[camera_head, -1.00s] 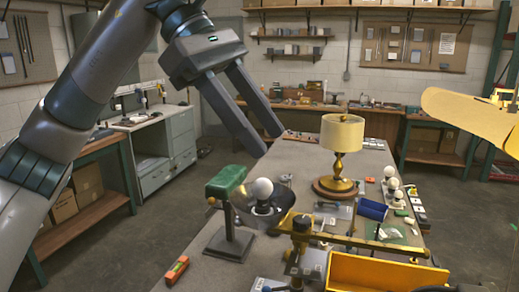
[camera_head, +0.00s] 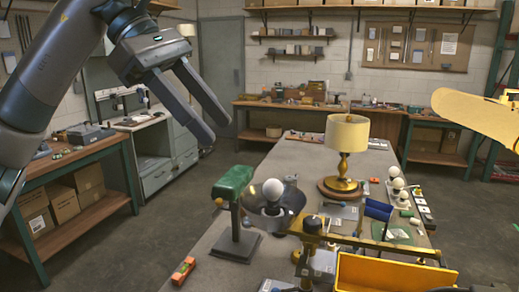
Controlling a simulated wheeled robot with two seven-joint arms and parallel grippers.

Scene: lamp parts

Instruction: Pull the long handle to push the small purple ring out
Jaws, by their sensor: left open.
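A fixture with a dark round-topped post (camera_head: 312,226) and a long brass-coloured bar (camera_head: 385,244) stands at the front of the grey table; the bar runs from the post to the right and looks like the long handle. I cannot make out a small purple ring; it is hidden or too small to tell. My left gripper (camera_head: 219,131) is open and empty, high in the air at the upper left, well apart from the fixture, with its fingers pointing down and right. My right gripper is not in view.
A green-topped stand (camera_head: 234,190), a bulb in a dark bowl (camera_head: 273,190) and a brass lamp (camera_head: 345,150) stand on the table (camera_head: 290,160). A yellow bin (camera_head: 390,275) is at the front right. An orange level (camera_head: 183,270) lies at the front left.

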